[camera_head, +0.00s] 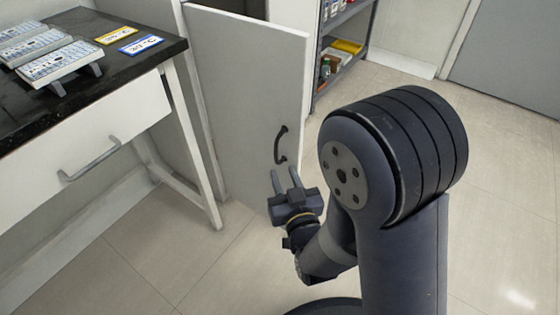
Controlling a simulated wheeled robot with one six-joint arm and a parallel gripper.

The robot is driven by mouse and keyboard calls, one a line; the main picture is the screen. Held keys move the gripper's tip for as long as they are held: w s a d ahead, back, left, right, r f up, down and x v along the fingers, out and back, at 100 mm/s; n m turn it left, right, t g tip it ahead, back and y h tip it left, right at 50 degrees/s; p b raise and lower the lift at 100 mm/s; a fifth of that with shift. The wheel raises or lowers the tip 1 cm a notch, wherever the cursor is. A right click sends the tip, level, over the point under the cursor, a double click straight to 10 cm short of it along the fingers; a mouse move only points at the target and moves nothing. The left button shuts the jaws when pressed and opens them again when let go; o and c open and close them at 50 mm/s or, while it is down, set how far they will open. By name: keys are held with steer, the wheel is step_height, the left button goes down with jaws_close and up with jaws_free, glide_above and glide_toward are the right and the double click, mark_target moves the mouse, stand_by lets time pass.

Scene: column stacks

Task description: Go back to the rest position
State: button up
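My gripper (286,182) is at the middle of the view, in front of a light grey door panel (240,90). Its two fingers point up and stand apart, with nothing seen between them. The door's dark curved handle (281,146) is just above the fingertips in the picture. I cannot tell how far the fingers are from the handle, but they do not close on it. The door stands swung out from its cabinet.
A black-topped bench (118,66) on the left holds several white trays (58,64) and yellow and blue cards (141,44). Its drawer has a grey handle (90,160). A shelf (345,62) with goods stands behind the door. Tiled floor (510,190) is clear on the right.

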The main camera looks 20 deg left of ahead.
mark_target(276, 151)
steer(key=shift+s+d, duration=0.35)
steer(key=shift+s, duration=0.15)
steer(key=b+x, duration=0.1)
steer(key=x, duration=0.9)
steer(key=shift+w+b, duration=0.15)
steer(key=shift+b, duration=0.25)
steer(key=shift+w+a, duration=0.2)
steer(key=shift+w, duration=0.05)
steer(key=shift+w+d, duration=0.1)
